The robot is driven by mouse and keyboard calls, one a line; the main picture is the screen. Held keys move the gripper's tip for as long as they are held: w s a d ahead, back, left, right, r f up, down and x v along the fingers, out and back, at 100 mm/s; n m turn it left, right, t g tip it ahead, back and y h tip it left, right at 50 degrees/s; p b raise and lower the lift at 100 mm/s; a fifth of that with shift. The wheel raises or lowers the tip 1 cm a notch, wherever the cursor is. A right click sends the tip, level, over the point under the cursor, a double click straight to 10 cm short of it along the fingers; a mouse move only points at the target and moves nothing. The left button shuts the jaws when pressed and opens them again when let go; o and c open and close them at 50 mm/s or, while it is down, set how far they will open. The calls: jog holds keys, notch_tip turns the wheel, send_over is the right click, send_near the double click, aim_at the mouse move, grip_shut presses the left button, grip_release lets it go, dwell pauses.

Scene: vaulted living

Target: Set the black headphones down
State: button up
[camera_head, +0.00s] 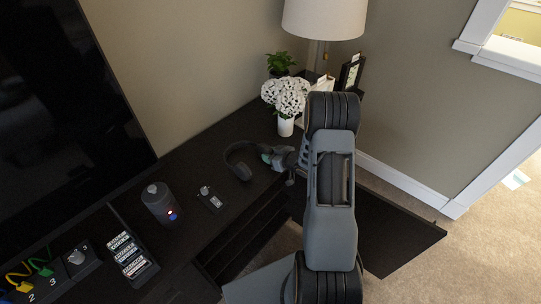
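The black headphones (236,165) show left of my gripper, over the dark desk top (205,150). Their curved band opens to the right, with one ear cup toward the front. The other end meets my gripper (280,157), which reaches in from the right at the end of my arm. The fingers are small, dark and partly hidden, so I cannot tell whether they are closed on the headphones or only beside them. I also cannot tell whether the headphones touch the desk or hang just above it.
A white flower vase (286,126) stands just behind my gripper, with a lamp (325,18) farther back. A dark cylindrical speaker (160,203) and a small dark device (211,198) stand at front left. A large black screen (65,120) rises at left.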

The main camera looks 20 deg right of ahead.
jog(key=o, duration=0.4)
jog(key=shift+r, duration=0.15)
jog(key=shift+s+r, duration=0.1)
jog(key=shift+r, duration=0.05)
jog(key=p+v, duration=0.1)
jog(key=v, duration=1)
notch_tip(320, 180, up, 11)
jog(key=a+m+g+h, duration=0.2)
jog(key=m+g+h, duration=0.15)
jog(key=h, duration=0.45)
jog(key=s+a+r+g+y, duration=0.1)
jog(key=s+a+g, duration=0.1)
jog(key=s+a, duration=0.2)
jog(key=s+a+r+m+g, duration=0.1)
jog(key=s+a+r+g, duration=0.1)
jog(key=s+a, duration=0.3)
jog(key=s+a+r+g+y, duration=0.1)
jog(key=s+a+r+g, duration=0.1)
jog(key=s+a, duration=0.2)
jog(key=shift+s+a+r+y, duration=0.15)
jog(key=shift+s+y, duration=0.15)
jog(key=shift+s, duration=0.65)
